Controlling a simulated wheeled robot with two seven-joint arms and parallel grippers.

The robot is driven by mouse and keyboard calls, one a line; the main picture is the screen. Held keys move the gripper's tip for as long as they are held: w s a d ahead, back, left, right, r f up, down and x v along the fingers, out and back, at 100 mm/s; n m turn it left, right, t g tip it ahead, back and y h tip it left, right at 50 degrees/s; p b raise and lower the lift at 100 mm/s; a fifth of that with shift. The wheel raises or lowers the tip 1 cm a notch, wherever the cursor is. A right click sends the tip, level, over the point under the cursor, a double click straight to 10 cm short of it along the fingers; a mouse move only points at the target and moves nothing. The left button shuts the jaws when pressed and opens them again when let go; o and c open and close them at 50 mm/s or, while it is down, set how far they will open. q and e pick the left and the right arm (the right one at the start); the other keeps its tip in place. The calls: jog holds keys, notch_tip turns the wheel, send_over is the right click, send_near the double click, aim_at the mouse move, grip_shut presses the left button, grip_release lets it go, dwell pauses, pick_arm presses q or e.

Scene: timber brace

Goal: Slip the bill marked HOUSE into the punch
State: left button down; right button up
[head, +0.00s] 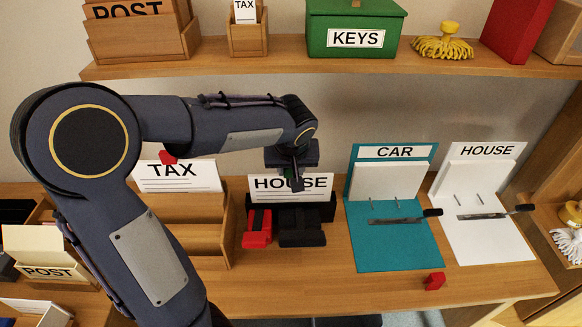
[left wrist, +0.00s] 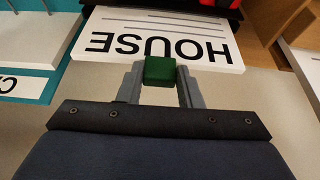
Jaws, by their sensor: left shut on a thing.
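The white bill marked HOUSE (head: 318,192) stands upright at the punch, its printed face towards the head camera. The punch (head: 302,238) is black with a red part (head: 257,228) at its left. My left gripper (head: 296,182) is shut on the green grip at the bill's top edge. In the left wrist view the bill (left wrist: 150,45) shows upside down, with the green block (left wrist: 160,70) between the fingers. Black and red parts show at that view's top. I cannot tell whether the bill's lower edge is inside the punch's slot. My right gripper is not in view.
A teal CAR board (head: 390,248) and a white HOUSE board (head: 487,240), both with prongs, stand right of the punch. A TAX bill (head: 180,180) stands in a wooden rack (head: 205,240) at left. A red block (head: 435,281) lies near the front edge. A shelf (head: 270,65) runs above.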

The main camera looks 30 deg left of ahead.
pick_arm(q)
jog(key=shift+c, duration=2.3)
grip_release()
jog(key=shift+r, duration=0.1)
notch_tip(320, 180, up, 8)
jog(key=p, duration=0.5)
jog(key=shift+p, duration=0.35)
